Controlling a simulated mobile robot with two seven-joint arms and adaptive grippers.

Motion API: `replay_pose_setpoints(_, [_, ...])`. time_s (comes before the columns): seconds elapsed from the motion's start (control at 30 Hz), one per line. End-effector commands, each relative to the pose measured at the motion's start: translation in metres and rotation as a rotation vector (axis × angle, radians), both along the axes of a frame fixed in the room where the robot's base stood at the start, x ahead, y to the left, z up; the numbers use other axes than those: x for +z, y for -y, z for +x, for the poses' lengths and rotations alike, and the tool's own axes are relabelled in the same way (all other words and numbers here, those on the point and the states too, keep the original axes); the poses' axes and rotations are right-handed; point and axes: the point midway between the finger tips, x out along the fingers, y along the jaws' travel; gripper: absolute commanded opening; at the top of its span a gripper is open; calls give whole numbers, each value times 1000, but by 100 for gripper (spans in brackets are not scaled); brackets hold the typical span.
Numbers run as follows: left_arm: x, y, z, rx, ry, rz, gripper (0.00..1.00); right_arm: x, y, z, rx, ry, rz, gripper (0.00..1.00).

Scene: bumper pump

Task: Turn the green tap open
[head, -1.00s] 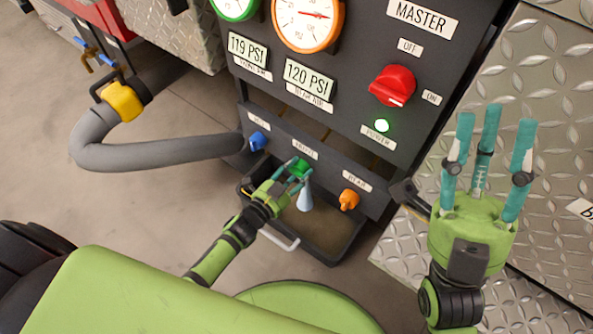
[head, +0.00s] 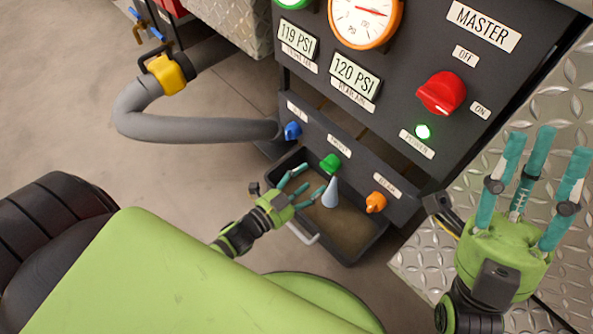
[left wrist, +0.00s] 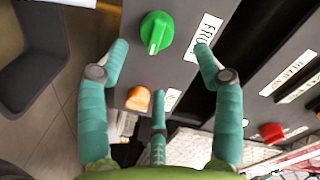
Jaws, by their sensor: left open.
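The green tap (head: 330,163) is a round knob with a raised grip on the dark lower panel, between the blue and orange taps. It also shows in the left wrist view (left wrist: 156,31), its pale mark pointing toward the picture's bottom. A pale blue cone shape (head: 330,193) hangs just below it, perhaps water. My left gripper (head: 302,186) is open and empty, in front of and below the green tap, apart from it. In the left wrist view its spread fingers (left wrist: 161,62) leave the tap uncovered. My right gripper (head: 530,185) is open and empty at the right, fingers up.
A blue tap (head: 292,131) and an orange tap (head: 376,202) flank the green one. A dark tray (head: 352,256) with a pale handle sits below the panel. Above are gauges, a red master knob (head: 441,93) and a lit green lamp (head: 422,132). A grey hose (head: 190,128) runs at left.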

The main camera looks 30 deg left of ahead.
Motion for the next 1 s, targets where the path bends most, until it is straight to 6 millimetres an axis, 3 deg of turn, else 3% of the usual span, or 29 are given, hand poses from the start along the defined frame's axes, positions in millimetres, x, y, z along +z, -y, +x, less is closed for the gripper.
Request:
replay_pose_setpoints(0.1, [2,-8,-21,0,-1,0,67,0,0,0,0,1,1,40])
replay_pose_setpoints(0.3, [4,-13,-36,-2,3,0,67,0,0,0,0,1,1,40])
replay_pose_setpoints(1.0, [5,-14,-38,-1,3,-1,67,1,0,0,-1,2,1,40])
